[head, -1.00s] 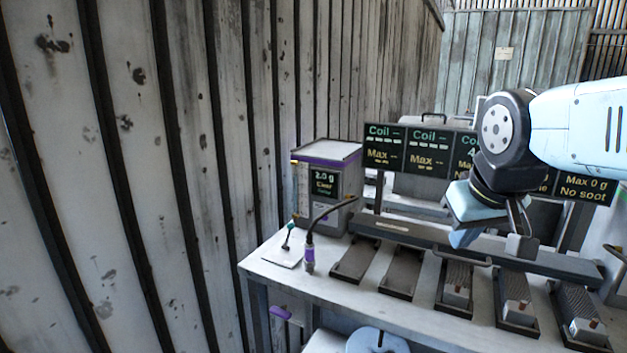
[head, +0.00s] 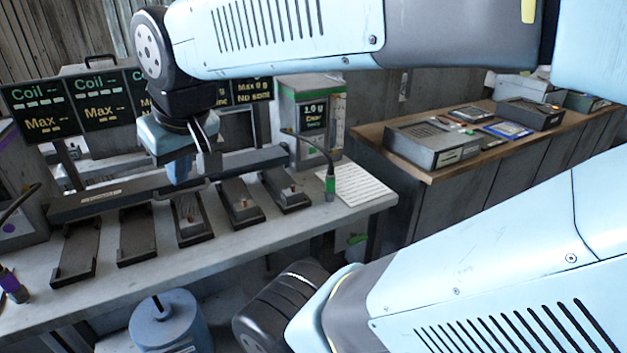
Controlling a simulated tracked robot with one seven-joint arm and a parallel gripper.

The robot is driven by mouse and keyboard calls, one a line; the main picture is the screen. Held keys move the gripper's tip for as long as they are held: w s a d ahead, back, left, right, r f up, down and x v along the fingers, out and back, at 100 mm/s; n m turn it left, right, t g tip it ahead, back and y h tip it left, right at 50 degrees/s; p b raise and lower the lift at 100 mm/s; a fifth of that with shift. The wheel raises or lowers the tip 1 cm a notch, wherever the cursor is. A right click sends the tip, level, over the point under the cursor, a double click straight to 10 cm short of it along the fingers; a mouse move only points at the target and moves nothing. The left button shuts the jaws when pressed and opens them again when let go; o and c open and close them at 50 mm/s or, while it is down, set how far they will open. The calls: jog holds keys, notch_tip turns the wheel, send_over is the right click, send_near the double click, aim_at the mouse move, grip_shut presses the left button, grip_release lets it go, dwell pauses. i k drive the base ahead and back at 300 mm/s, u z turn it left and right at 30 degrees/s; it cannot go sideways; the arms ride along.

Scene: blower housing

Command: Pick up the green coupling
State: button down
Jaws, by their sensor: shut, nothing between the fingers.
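The green coupling (head: 330,184) is at the lower end of a dark curved hose, near the right end of the grey bench in the head view. It looks upright, with its lower end close to the bench top. My gripper (head: 196,170) points down above the row of trays, well to the left of the coupling and apart from it. It is shut and holds nothing.
A grey-green box (head: 308,112) stands behind the coupling, and a white printed sheet (head: 358,185) lies to its right. Several dark trays (head: 137,240) line the grey bench (head: 60,306). A purple coupling (head: 12,287) is at far left. A wooden-topped counter (head: 455,172) stands right.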

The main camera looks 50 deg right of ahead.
aim_at(330, 191)
jog(key=u, duration=1.6)
jog(key=i, duration=0.1)
jog(key=z, duration=3.05)
jog(key=k, duration=0.9)
jog(key=z, duration=0.2)
jog(key=i, duration=0.9)
jog(key=u, duration=0.1)
